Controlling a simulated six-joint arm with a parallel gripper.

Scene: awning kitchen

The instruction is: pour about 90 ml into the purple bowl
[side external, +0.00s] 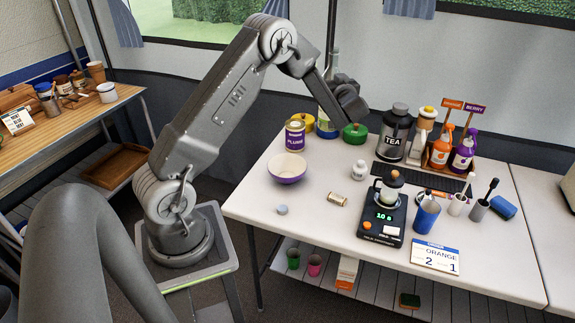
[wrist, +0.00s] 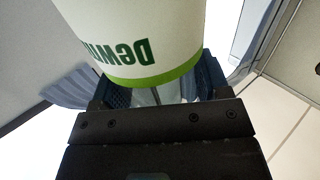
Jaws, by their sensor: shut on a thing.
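The purple bowl (side external: 287,178) stands upright on the white table, left of its middle; its pale inside looks empty. My gripper (side external: 338,100) is at the back of the table, shut on a tall pale glass bottle (side external: 322,115). The bottle is upright, behind and to the right of the bowl and apart from it. I cannot tell whether its base touches the table. In the wrist view my gripper (wrist: 155,95) is around the bottle, whose white label (wrist: 135,40) has green letters and a green band. The bottle's liquid level is not clear.
A purple-labelled can (side external: 295,135) stands behind the bowl. A yellow-lidded pot (side external: 302,123) and a green pot (side external: 355,134) flank the bottle. A TEA canister (side external: 396,133), sauce bottles and a scale (side external: 382,222) are to the right. The table's front left is mostly clear.

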